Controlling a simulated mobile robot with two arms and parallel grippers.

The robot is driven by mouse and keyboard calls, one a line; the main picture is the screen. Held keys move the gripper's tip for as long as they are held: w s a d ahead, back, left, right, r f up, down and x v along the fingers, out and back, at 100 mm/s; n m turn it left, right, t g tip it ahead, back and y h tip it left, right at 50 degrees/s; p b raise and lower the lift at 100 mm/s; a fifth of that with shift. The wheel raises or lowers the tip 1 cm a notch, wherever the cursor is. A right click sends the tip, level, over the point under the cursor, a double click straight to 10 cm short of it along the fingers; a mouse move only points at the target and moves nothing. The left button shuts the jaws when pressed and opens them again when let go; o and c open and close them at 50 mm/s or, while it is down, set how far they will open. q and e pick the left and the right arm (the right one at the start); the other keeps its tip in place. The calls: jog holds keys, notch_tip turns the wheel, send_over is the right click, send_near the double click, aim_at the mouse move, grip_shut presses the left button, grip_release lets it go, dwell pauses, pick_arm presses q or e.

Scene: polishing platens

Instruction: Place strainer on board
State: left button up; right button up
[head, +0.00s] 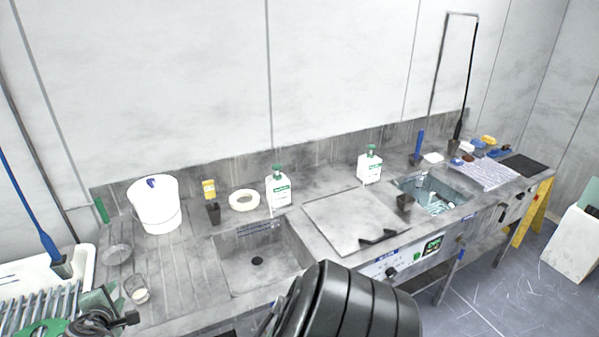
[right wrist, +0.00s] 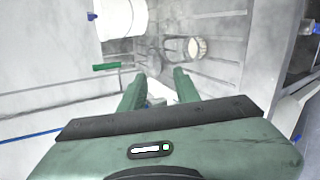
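A round grey shallow dish (head: 117,253), likely the strainer, lies on the grooved left part of the counter. It is only faintly visible in the right wrist view, just beyond the fingertips. A flat grey square board (head: 340,215) lies on the counter between the two basins. My right gripper (head: 100,302) is at the lower left of the head view. In the right wrist view its green fingers (right wrist: 158,83) are spread apart with nothing held between them. Whether they touch the dish cannot be told. My left gripper is not in view.
A small clear vessel with a white bottom (head: 139,295) stands close to the dish. A white bucket (head: 158,212) stands behind. A white rack tray (head: 88,262) is at the left. Basins flank the board; a black angled piece (head: 378,237) lies at its front edge.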

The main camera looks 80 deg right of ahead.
jog(key=s+a+r+m+t+y, duration=0.2)
jog(key=a+t+y, duration=0.4)
jog(key=a, duration=0.6)
jog(key=s+a+f+g+y, duration=0.15)
jog(key=s+f, duration=0.25)
jog(key=f, duration=0.5)
jog(key=s+a+f+m+g+y, duration=0.1)
jog(key=s+a+f+g, duration=0.15)
jog(key=f, duration=0.55)
jog(key=s+a+f+g+y, duration=0.1)
jog(key=s+f, duration=0.4)
jog(key=f, duration=0.4)
jog(key=s+f+m+g, duration=0.2)
jog(key=s+f+g, duration=0.2)
jog(key=s+f, duration=1.35)
jog(key=s+d+f+m+g, duration=0.1)
jog(key=s+f, duration=0.1)
jog(key=s, duration=0.9)
jog(key=s+d+f+m+g, duration=0.1)
jog(key=s+f+g, duration=0.1)
jog(key=s, duration=1)
jog(key=shift+f, duration=0.6)
jog(key=shift+d, duration=0.1)
